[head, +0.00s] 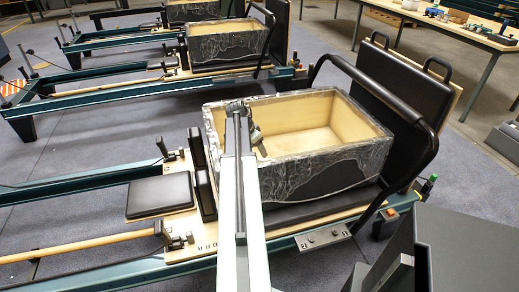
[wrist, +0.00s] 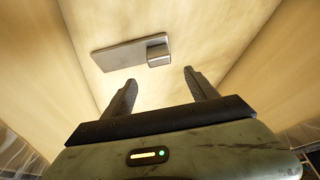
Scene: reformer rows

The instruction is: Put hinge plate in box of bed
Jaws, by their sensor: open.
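The wooden box (head: 372,128), wrapped outside in clear film, stands on the bed of the nearest reformer. My gripper (head: 258,142) is at the left part of the box opening, pointing down into it. In the wrist view my gripper (wrist: 158,80) has its two fingers spread with nothing between them. The hinge plate (wrist: 122,57), a flat grey metal plate with a raised barrel at one end, appears inside the box against its pale wooden floor, ahead of the fingertips and apart from them. It is hidden in the head view behind my arm and the box wall.
A black padded board with a curved bar (head: 400,110) rises at the box's right end. Black upright pads (head: 204,178) stand at its left. More reformers (head: 225,45) with boxes stand behind. A workbench (head: 445,25) holds small items. Grey floor lies between rows.

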